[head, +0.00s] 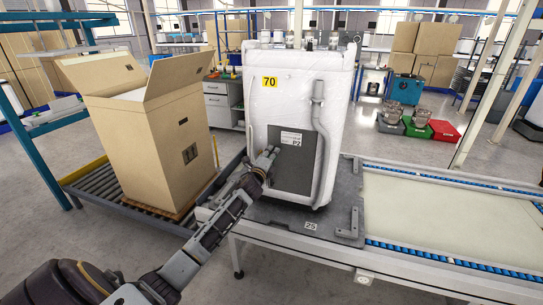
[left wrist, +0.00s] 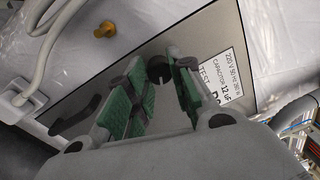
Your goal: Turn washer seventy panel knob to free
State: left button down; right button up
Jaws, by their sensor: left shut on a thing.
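The washer (head: 330,90), wrapped in white film with a yellow "70" tag (head: 269,82), stands upright on the line. Its grey panel (head: 292,160) carries a white label and faces me. My left gripper (head: 269,157) reaches to the panel's left part and hides the knob in the head view. In the left wrist view the dark round knob (left wrist: 158,67) sits between the green-padded fingers of my left gripper (left wrist: 160,82), which is shut on it. The knob's pointer direction cannot be made out. My right gripper is not in view.
A tall open cardboard box (head: 145,145) stands left of the washer on a roller conveyor (head: 90,185). A grey hose (head: 320,140) runs down the washer's right side. The conveyor (head: 430,210) on the right is clear. Bins (head: 443,131) stand behind.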

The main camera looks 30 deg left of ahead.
pick_arm(q)
jog(key=n, duration=0.5)
jog(key=shift+y, duration=0.3)
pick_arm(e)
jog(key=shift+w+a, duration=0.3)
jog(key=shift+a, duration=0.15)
